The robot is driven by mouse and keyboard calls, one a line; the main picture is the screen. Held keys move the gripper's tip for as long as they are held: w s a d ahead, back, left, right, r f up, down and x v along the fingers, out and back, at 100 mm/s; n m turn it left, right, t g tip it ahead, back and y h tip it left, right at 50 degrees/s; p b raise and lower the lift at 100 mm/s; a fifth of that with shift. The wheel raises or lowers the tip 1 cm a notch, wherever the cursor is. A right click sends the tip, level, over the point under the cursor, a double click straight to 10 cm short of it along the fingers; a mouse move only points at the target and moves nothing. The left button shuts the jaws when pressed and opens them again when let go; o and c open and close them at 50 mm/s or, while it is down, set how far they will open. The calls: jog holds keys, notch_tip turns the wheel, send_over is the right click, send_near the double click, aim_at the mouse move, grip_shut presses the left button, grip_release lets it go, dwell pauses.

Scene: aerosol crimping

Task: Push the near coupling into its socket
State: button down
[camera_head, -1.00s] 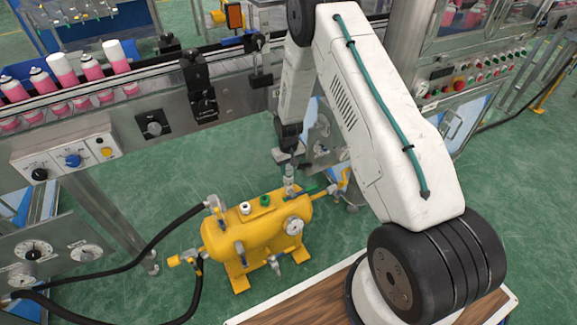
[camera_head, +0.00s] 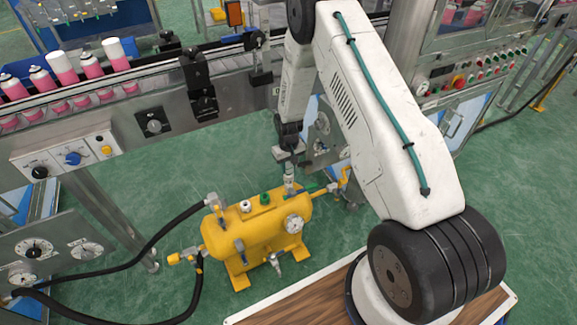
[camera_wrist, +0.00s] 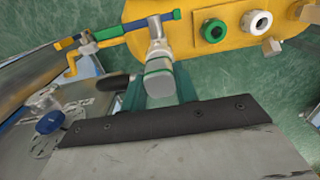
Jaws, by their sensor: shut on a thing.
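My gripper (camera_head: 288,165) is at the right end of the yellow tank (camera_head: 262,232), pointing down at it. The coupling also shows in the head view (camera_head: 289,183), upright over the top of the tank. The wrist view shows its far end against the tank's edge, beside a pipe (camera_wrist: 112,32) with green and blue parts. I cannot tell how deep the coupling sits, as the jaws hide its lower part.
On the tank are a green ring port (camera_wrist: 213,31), a white ring port (camera_wrist: 257,22) and a gauge (camera_head: 293,223). Black hoses (camera_head: 165,235) run left from the tank. A conveyor (camera_head: 130,95) with pink cans stands behind. Green floor surrounds the tank.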

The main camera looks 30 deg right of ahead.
jog(key=shift+f, duration=0.6)
dwell(1.3)
jog(key=c, duration=1)
grip_release()
notch_tip(320, 180, up, 8)
jog(key=shift+f, duration=0.1)
jog(key=shift+s, duration=0.1)
